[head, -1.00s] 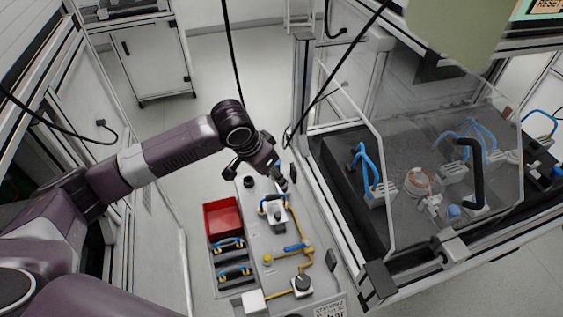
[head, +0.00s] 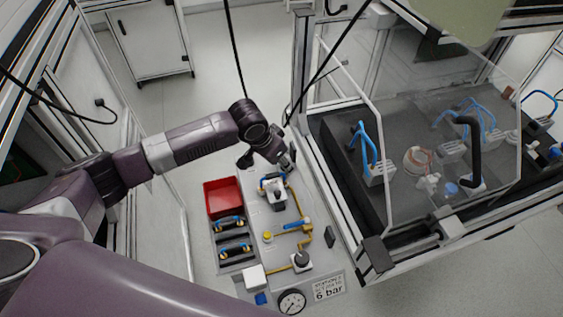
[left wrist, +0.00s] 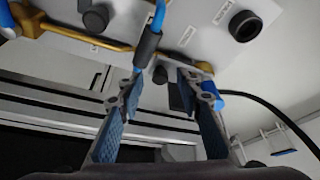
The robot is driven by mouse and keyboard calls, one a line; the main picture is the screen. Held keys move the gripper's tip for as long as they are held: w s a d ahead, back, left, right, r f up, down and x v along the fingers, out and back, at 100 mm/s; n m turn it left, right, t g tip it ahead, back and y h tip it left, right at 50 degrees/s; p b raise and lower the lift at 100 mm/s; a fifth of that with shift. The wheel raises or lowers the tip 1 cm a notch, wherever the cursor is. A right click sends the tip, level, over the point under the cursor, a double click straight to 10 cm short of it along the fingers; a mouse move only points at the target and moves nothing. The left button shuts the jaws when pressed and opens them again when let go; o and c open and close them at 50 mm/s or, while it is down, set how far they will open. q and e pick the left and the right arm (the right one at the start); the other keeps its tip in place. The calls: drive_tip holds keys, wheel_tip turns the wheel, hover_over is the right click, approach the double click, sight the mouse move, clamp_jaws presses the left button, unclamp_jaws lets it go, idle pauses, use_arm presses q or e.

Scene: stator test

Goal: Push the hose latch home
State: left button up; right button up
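My left gripper (head: 285,163) is over the far end of the grey panel (head: 281,216), beside a white fitting with a blue hose (head: 272,187). In the left wrist view my left gripper (left wrist: 163,82) is open, with a gap between its fingers. A blue hose (left wrist: 158,14) ends in a dark sleeve (left wrist: 147,46) close to the left finger's tip. Contact there cannot be told. Another blue piece (left wrist: 208,102) is partly hidden behind the right finger. I cannot clearly pick out the hose latch. My right gripper is not in view.
A red bin (head: 222,197) and a tray with blue-handled parts (head: 235,238) lie left of the panel. A blue lever (head: 292,224), yellow piping and a pressure gauge (head: 291,301) are nearer. A clear-walled enclosure (head: 345,110) stands close on the right.

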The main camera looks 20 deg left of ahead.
use_arm(q)
clamp_jaws()
drive_tip(key=shift+w+a, duration=0.5)
drive_tip(key=shift+w, duration=0.25)
drive_tip(key=shift+w+a, duration=0.5)
drive_tip(key=shift+w, duration=0.2)
drive_tip(key=shift+o, duration=0.5)
unclamp_jaws()
drive_tip(key=v, duration=1.2)
